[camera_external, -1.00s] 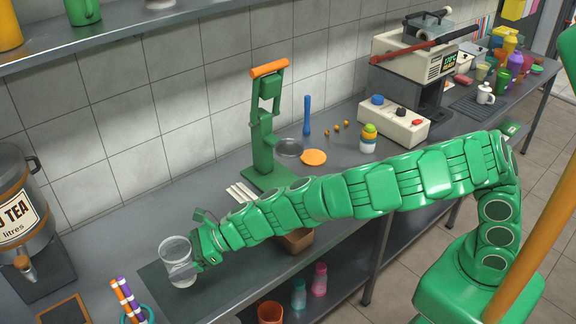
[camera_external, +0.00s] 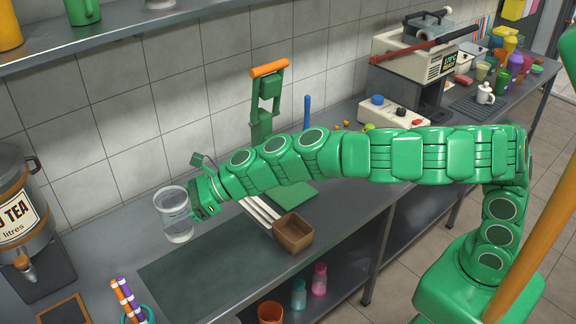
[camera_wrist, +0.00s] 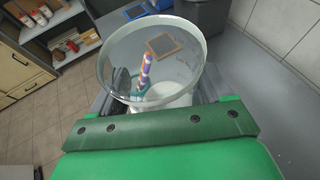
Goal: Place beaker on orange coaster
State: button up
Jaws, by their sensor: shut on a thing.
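A clear beaker (camera_external: 174,214) is held by my gripper (camera_external: 196,200) above the left part of the counter. In the wrist view the beaker (camera_wrist: 150,62) fills the upper middle, upright with its rim toward the camera. My gripper is shut on it; the fingertips are mostly hidden behind the glass and the green wrist plate. The orange coaster cannot be seen now; my arm covers the spot beside the green press where an orange disc lay in the earlier external view.
A green press (camera_external: 264,105) with an orange handle stands by the wall. White sticks (camera_external: 260,209) and a brown box (camera_external: 293,233) lie in front. A tea dispenser (camera_external: 30,220) stands at the left. A dark mat (camera_external: 215,262) lies bare on the counter.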

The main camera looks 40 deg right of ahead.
jog(key=w+d+f+m+t, duration=0.1)
jog(key=w+d, duration=0.4)
jog(key=d, duration=0.6)
jog(key=w+d+h, duration=0.1)
jog(key=w+d, duration=0.4)
jog(key=d, duration=0.6)
jog(key=w+d+f+m+t, duration=0.1)
jog(key=w+d, duration=0.3)
jog(key=d, duration=0.6)
jog(key=s+d+r+m+t+h, duration=0.1)
jog(key=s+d, duration=0.1)
jog(key=d, duration=1.5)
jog(key=s+d+r+m+t+h, duration=0.1)
jog(key=s+d, duration=0.1)
jog(key=d, duration=1.6)
notch_tip(320, 180, down, 11)
jog(key=shift+w+f, duration=2.1)
jog(key=shift+w, duration=0.2)
jog(key=shift+w+f, duration=2.1)
jog(key=shift+w, duration=0.25)
jog(key=shift+w+f, duration=2.1)
jog(key=shift+w, duration=0.2)
jog(key=shift+f, duration=0.15)
